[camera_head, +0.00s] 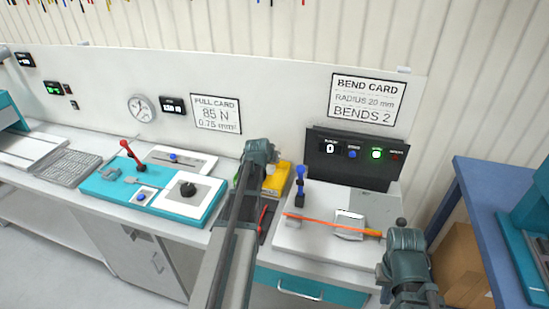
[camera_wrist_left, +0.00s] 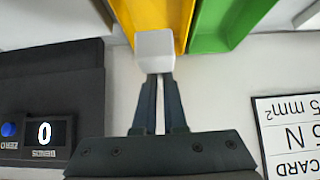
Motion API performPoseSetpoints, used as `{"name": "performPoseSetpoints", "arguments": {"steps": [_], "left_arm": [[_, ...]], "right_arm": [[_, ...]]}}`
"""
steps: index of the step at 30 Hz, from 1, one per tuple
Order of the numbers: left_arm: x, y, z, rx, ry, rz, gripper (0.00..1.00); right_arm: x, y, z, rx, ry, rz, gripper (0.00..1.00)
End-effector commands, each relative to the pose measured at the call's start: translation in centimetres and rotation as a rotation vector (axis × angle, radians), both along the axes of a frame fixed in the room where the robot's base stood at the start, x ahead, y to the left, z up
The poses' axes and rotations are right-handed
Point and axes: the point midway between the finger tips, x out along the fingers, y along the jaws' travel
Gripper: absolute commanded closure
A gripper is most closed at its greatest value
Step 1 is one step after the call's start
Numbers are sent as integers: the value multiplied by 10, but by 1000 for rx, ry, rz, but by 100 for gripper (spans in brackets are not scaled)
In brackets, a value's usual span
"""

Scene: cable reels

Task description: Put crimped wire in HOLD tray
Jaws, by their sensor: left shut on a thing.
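An orange wire (camera_head: 318,219) lies across the white bend fixture on the right, with a thicker yellow-orange right end. Whether it carries a crimp is too small to tell. My left gripper (camera_wrist_left: 157,85) is shut on a light-grey block (camera_wrist_left: 155,50) in the left wrist view, in front of a yellow tray (camera_wrist_left: 182,12) and a green tray (camera_wrist_left: 222,22). In the head view my left gripper (camera_head: 259,152) is by the yellow tray (camera_head: 278,180). My right gripper (camera_head: 400,250) is right of the wire's end; its fingers are not clear. No HOLD label is readable.
A black bend counter (camera_head: 352,157) reads 0 behind the fixture. A blue-topped post (camera_head: 300,180) and a white block (camera_head: 349,222) stand on the fixture. A teal station with a red lever (camera_head: 131,152) is left. My left arm hides the bench middle.

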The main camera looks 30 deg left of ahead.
Motion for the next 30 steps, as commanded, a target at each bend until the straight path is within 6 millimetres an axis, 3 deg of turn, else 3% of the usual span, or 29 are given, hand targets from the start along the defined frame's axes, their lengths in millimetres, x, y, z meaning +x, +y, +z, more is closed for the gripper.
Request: {"name": "performPoseSetpoints", "arguments": {"steps": [19,30], "left_arm": [[0,0,-59,0,0,0,100],[0,0,-63,0,0,0,100]], "right_arm": [[0,0,-59,0,0,0,100],[0,0,-63,0,0,0,100]]}}
